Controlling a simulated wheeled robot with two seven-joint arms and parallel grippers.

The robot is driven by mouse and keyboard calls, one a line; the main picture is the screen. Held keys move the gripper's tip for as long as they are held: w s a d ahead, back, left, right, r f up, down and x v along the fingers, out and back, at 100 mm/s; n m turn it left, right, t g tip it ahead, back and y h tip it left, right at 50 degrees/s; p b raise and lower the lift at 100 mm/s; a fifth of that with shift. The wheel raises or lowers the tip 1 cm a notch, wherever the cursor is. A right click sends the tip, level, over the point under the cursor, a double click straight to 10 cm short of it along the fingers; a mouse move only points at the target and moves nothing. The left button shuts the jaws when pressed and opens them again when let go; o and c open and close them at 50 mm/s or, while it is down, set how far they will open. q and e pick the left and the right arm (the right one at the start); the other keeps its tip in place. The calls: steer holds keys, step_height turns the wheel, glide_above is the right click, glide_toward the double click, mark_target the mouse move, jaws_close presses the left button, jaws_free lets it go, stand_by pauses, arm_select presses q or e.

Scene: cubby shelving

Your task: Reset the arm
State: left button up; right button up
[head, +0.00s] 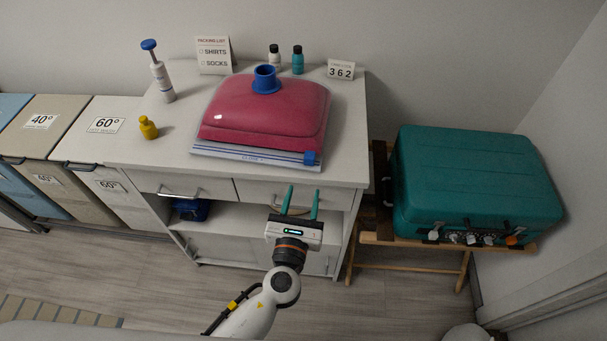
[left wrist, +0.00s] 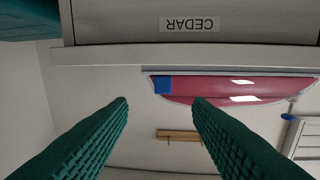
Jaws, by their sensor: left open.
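My left gripper (head: 301,192) is open and empty, in front of the white cabinet's right-hand drawer. Its two green fingers also show wide apart in the left wrist view (left wrist: 160,102), with nothing between them. My left arm (head: 248,318) comes up from the bottom edge of the head view. My right gripper is not in view.
The white cabinet (head: 180,148) carries a pink bag (head: 265,110) with a blue valve, several bottles and cards. A teal suitcase (head: 475,178) lies on a wooden stand (head: 367,239) at right. Labelled bins (head: 88,142) stand at left. Floor in front is mostly clear.

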arm_select(q)
steer(key=s+a+f+n+g+y, duration=0.1)
steer(key=s+a+f+n+g, duration=0.3)
steer(key=f, duration=0.6)
steer(key=s+a+f+n+g, duration=0.2)
steer(key=f+n, duration=0.3)
steer(key=f, duration=0.5)
steer(key=s+a+f+n+g+y, duration=0.1)
steer(key=s+a+f+n+g, duration=0.3)
steer(key=f, duration=0.5)
steer(key=s+a+f+n+g, duration=0.2)
steer(key=s+a+f+n, duration=0.1)
steer(key=s+f+n, duration=0.2)
steer(key=s+a+f+n+g, duration=0.2)
steer(key=s+a+f+n, duration=0.2)
steer(key=s+n, duration=0.5)
steer(key=s+a+f+n+g, duration=0.2)
steer(key=s+f+n, duration=0.6)
steer(key=s, duration=0.6)
steer(key=shift+a+g, duration=0.4)
steer(key=shift+a, duration=0.4)
